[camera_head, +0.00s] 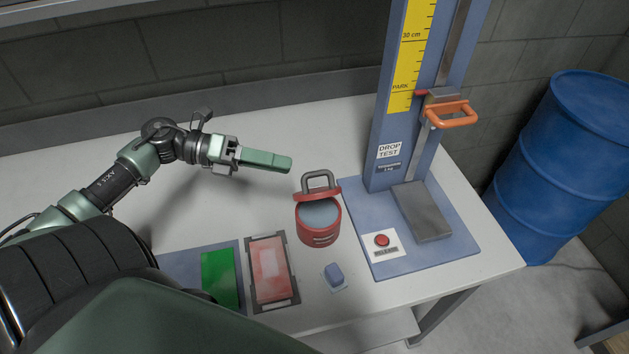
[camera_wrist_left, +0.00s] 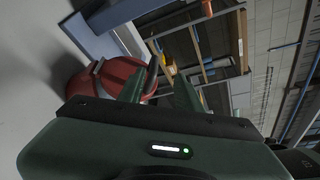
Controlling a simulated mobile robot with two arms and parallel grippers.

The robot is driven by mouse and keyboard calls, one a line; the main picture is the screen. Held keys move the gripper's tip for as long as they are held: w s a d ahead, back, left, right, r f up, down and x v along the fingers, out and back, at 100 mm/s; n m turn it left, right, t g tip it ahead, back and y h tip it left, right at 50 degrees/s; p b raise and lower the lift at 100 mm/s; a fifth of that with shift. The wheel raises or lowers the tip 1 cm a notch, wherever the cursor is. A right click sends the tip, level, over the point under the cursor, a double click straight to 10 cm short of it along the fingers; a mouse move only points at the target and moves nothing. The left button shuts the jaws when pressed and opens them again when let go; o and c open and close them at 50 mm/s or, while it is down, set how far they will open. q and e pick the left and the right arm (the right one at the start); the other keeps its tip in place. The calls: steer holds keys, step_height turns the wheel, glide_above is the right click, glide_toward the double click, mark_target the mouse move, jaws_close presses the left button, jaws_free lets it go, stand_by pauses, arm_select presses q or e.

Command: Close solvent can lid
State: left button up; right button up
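The solvent can (camera_head: 318,228) is red and stands upright on the white bench, with grey-blue liquid showing inside. Its red lid (camera_head: 312,195) is open, tipped up at the far rim, with a grey loop handle (camera_head: 321,180) on it. My left gripper (camera_head: 290,164) is above the bench, left of the lid and a little beyond it, apart from it and pointing right. My right gripper is not in view.
A blue drop-test stand (camera_head: 388,150) with an orange handle (camera_head: 452,115) rises right of the can. Its base holds a grey block (camera_head: 423,211) and a red button (camera_head: 381,240). A dark-framed red tray (camera_head: 270,272), green pad (camera_head: 219,278) and small blue block (camera_head: 335,274) lie nearer.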

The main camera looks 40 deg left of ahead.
mark_target(315, 172)
arm_select(q)
steer(key=x, duration=0.2)
steer(key=p+x, duration=0.1)
steer(key=x, duration=0.1)
steer(key=p+x, duration=0.1)
steer(key=x, duration=0.1)
steer(key=shift+w+d+f, duration=0.15)
steer(key=shift+w+f, duration=0.1)
steer(key=shift+f, duration=0.2)
steer(key=shift+w+d+f, duration=0.3)
steer(key=shift+d, duration=0.25)
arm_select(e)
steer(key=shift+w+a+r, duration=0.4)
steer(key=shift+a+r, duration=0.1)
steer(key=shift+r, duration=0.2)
arm_select(q)
jaws_close()
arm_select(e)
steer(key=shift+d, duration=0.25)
